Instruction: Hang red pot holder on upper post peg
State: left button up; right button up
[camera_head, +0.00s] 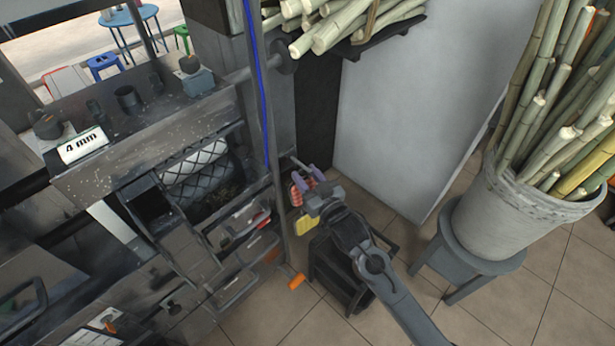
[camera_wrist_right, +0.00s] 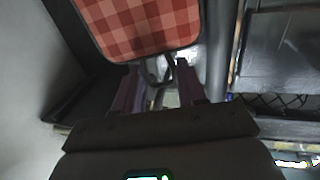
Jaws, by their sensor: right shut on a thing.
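The red pot holder (camera_head: 296,192) has a checked pattern and is beside the upright metal post (camera_head: 270,150). My right gripper (camera_head: 308,177) is at the pot holder and is shut on it. In the right wrist view the red checked pad (camera_wrist_right: 145,25) fills the top middle, beyond the purple fingers of my right gripper (camera_wrist_right: 160,88). A dark loop shows between the fingers. A yellow pot holder (camera_head: 306,224) hangs lower, below my right gripper. The upper peg is hard to make out, so I cannot tell whether the loop is around it. My left gripper is out of view.
A blue cable (camera_head: 262,100) runs along the post. The press cabinet with open trays (camera_head: 240,222) stands left of it. A dark crate-like stand (camera_head: 335,270) is under my right arm. A bucket of cane (camera_head: 510,215) on a stool is at right. An orange object (camera_head: 297,281) is low near the post.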

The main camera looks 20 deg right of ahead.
jog(key=shift+r, duration=0.35)
